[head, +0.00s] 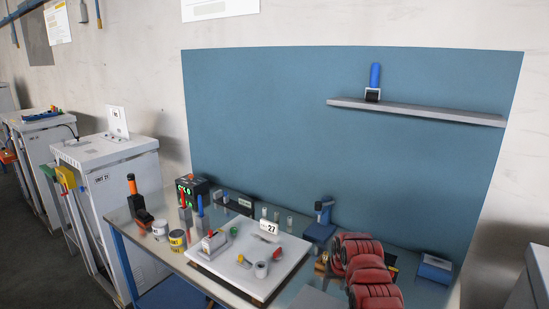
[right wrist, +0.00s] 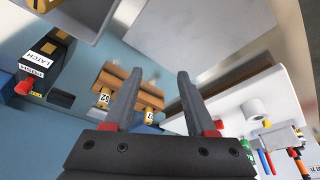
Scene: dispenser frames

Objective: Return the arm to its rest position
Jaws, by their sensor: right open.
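My right arm (head: 368,268), with red rounded links, reaches over the right part of the workbench in the head view. Its gripper is largely hidden behind the links there. In the right wrist view my right gripper (right wrist: 160,76) shows two grey fingers spread apart with nothing between them. Behind the fingers is a brown wooden block (right wrist: 137,88) with numbered yellow tags. The gripper looks to be above the bench, and I cannot tell the exact gap. My left arm and gripper are not in view.
A white board (head: 213,262) with small parts covers the bench middle. A blue stand (head: 320,230) and a blue box (head: 435,268) are near the arm. A grey shelf (head: 430,112) holds a blue-handled tool (head: 375,80). In the wrist view a black latch box (right wrist: 48,60) lies left.

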